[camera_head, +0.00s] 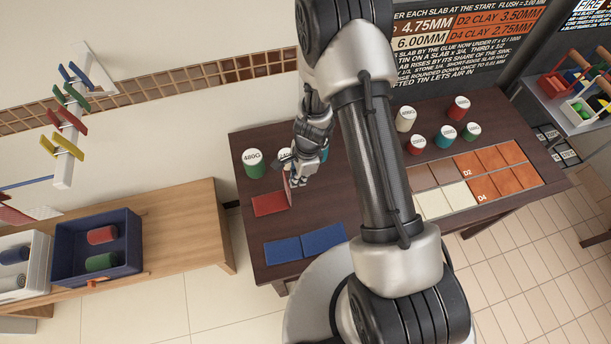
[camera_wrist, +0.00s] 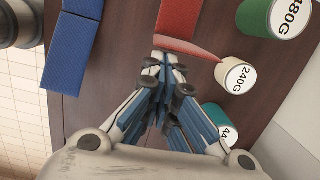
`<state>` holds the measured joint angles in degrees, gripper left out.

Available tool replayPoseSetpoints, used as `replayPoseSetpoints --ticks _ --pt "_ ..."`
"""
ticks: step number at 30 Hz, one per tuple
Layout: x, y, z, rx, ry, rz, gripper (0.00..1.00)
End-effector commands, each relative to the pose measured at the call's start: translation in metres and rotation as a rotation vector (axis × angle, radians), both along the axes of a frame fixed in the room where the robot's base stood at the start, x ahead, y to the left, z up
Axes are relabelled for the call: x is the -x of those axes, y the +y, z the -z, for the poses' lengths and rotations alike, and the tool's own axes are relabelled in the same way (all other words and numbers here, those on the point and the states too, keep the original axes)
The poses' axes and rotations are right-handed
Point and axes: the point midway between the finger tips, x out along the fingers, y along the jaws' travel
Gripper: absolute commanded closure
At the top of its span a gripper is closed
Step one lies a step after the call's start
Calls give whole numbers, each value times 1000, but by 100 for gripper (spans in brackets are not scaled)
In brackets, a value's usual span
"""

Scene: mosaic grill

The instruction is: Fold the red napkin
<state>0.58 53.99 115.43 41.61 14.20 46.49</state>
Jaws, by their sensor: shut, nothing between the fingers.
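The red napkin (camera_head: 270,204) lies on the dark brown table, left of centre. One part is flat, and a paler flap stands up along its right side, near my fingers. In the wrist view the flat red part (camera_wrist: 182,18) is at the top, with the raised flap (camera_wrist: 195,48) just below it. My gripper (camera_head: 294,181) is low over the table at the flap's side. In the wrist view its fingertips (camera_wrist: 168,62) are together, close to the flap's edge, with no cloth seen between them. Whether they touch the flap is unclear.
A blue cloth (camera_head: 305,244) in two panels lies in front of the napkin. A green 480G tin (camera_head: 254,164) and a 240G tin (camera_wrist: 238,76) stand close behind my gripper, with a teal tin (camera_wrist: 217,118) beside them. Clay tiles (camera_head: 446,200) lie to the right.

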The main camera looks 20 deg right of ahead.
Motion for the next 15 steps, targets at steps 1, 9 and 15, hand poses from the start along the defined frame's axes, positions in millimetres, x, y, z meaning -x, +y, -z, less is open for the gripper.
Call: replayPoseSetpoints --ticks 1,9,15 --pt "0 8 -3 1 -1 0 100" --pt "2 51 -6 0 0 0 100" --pt "3 82 -1 0 0 0 100"
